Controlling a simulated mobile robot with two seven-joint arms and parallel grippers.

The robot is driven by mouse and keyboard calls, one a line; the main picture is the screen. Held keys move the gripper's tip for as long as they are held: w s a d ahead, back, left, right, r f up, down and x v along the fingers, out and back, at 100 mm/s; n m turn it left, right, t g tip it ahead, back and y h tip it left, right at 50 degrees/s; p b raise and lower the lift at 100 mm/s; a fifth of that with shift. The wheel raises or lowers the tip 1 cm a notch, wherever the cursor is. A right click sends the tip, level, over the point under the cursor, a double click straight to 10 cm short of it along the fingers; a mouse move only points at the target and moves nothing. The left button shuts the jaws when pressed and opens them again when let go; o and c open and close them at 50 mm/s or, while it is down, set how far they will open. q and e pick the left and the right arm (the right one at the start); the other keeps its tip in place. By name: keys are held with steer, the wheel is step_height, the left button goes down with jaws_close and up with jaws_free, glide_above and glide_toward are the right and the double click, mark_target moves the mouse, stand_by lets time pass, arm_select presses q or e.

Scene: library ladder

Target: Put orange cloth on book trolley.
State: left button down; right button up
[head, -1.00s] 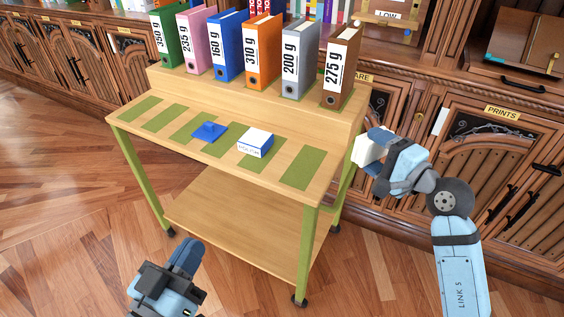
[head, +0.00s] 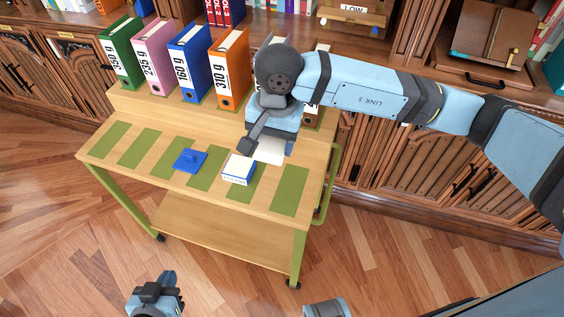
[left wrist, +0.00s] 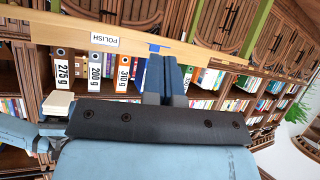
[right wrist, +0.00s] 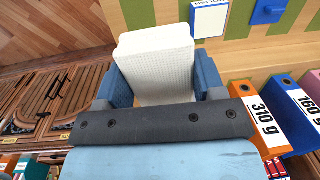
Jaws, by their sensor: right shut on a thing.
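My right gripper (head: 272,140) is over the right part of the book trolley's top (head: 135,165). It is shut on a white, waffle-textured block-shaped cloth (right wrist: 158,65), which also shows below the gripper in the head view (head: 270,151). I cannot tell whether the cloth touches the trolley top. No orange cloth is visible. My left gripper (head: 168,279) is low in front of the trolley, away from it. Its fingers lie close together and empty in the left wrist view (left wrist: 165,78).
On the trolley top are a blue knobbed piece (head: 190,160) and a white box labelled POLISH (head: 239,169), just beside the cloth. Several weighted binders (head: 232,68) stand on the raised back ledge. Green strips (head: 290,190) at front right are bare. Wooden cabinets (head: 390,180) stand behind.

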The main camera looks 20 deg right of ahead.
steer(key=d, duration=0.1)
steer(key=w+d, duration=0.1)
steer(key=d, duration=0.1)
steer(key=shift+w+d+f+m+h, duration=0.15)
steer(key=shift+d+f+m+h, duration=0.15)
steer(key=shift+h, duration=0.1)
glide_above(286, 191)
step_height(286, 191, down, 14)
steer(key=shift+r, duration=0.15)
step_height(286, 191, down, 5)
steer(key=shift+f+b, duration=0.1)
steer(key=shift+b, duration=0.2)
arm_select(q)
steer(key=shift+a+f, duration=0.3)
steer(key=shift+f, duration=0.15)
arm_select(e)
steer(key=o, duration=1)
steer(key=shift+c, duration=0.2)
arm_select(q)
steer(key=shift+w, duration=0.1)
